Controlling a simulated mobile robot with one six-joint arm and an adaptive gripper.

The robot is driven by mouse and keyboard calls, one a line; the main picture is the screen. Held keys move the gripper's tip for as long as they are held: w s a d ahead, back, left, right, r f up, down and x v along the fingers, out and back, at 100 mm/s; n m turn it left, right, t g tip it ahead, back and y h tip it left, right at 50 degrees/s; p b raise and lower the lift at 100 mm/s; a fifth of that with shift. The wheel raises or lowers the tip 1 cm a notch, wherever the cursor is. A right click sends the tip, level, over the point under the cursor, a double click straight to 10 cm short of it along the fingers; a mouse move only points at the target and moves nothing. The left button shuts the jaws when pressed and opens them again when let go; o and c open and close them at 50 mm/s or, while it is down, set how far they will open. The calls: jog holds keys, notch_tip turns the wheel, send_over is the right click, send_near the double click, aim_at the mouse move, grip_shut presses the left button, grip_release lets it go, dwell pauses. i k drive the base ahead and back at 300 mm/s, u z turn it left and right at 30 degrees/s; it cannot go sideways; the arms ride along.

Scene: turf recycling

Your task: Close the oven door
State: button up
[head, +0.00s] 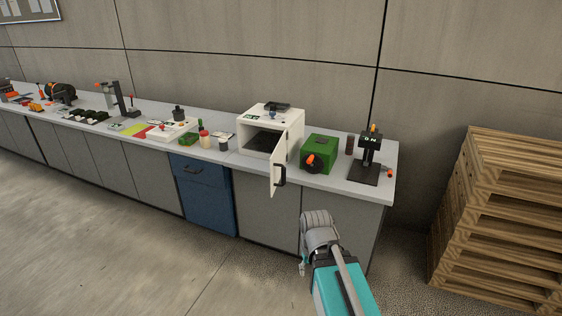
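The dark inside of the oven shows. My gripper (304,268) is low in the view, in front of the counter, below and to the right of the door and apart from it. Its fingers are small and partly hidden by the wrist, so their opening is unclear.
A green box (319,153) with an orange-and-black knob stands right of the oven, near the door. A black stand (365,160) is farther right. Bottles and small tools line the counter (225,156) to the left. Stacked wooden pallets (500,215) fill the right side. The floor at left is clear.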

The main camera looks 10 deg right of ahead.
aim_at(279, 159)
jog(key=z, duration=0.1)
jog(key=i, duration=1)
jog(key=u, duration=0.05)
